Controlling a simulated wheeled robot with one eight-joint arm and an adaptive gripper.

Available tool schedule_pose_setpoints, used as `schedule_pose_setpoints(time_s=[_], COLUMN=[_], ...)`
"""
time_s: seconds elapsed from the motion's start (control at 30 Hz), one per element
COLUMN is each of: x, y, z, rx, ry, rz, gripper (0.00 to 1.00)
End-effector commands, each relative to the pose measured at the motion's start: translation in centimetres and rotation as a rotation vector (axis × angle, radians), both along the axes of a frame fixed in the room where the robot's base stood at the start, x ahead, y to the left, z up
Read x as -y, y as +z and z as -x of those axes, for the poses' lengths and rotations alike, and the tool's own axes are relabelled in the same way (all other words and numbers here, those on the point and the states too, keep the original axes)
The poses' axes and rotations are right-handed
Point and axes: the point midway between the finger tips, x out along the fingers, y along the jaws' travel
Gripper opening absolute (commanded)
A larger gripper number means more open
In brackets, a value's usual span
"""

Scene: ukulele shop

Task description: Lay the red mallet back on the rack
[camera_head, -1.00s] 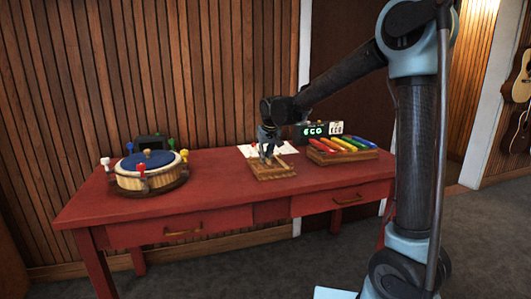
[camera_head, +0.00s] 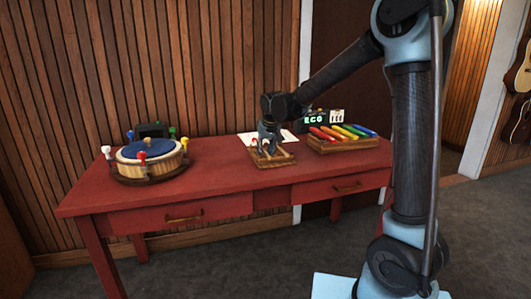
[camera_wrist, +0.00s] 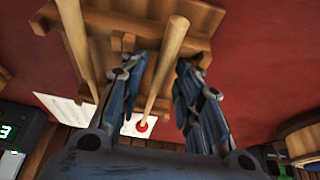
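The red mallet (camera_wrist: 160,75) has a pale wooden stick and a small red head, seen in the wrist view. Its stick lies across the wooden rack (camera_wrist: 190,10), with the head end hanging beyond the rack's edge. My gripper (camera_wrist: 165,65) has its two fingers apart on either side of the stick, with gaps visible on both sides. A second wooden stick (camera_wrist: 78,45) lies on the rack to the left; its head is not in view. In the head view the rack (camera_head: 272,160) sits on the red table under my gripper (camera_head: 268,150), which hides most of the mallets.
A xylophone (camera_head: 343,145) with coloured bars stands right of the rack, with a green-lit display (camera_head: 315,118) behind it. White paper (camera_head: 250,138) lies behind the rack. A blue-topped drum (camera_head: 150,160) with coloured pegs stands at the left. The red table (camera_head: 220,178) is clear between.

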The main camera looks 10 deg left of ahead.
Motion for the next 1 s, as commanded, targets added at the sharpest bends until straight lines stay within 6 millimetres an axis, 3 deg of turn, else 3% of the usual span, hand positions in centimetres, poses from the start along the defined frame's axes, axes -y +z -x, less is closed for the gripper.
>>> schedule_pose_setpoints(time_s=[0.37, 1.0], x=[0.1, 2.2], y=[0.6, 9.5], z=[0.2, 3.6], rx=[0.0, -0.001], ry=[0.0, 0.001], rz=[0.0, 0.001], gripper=[0.35, 0.35])
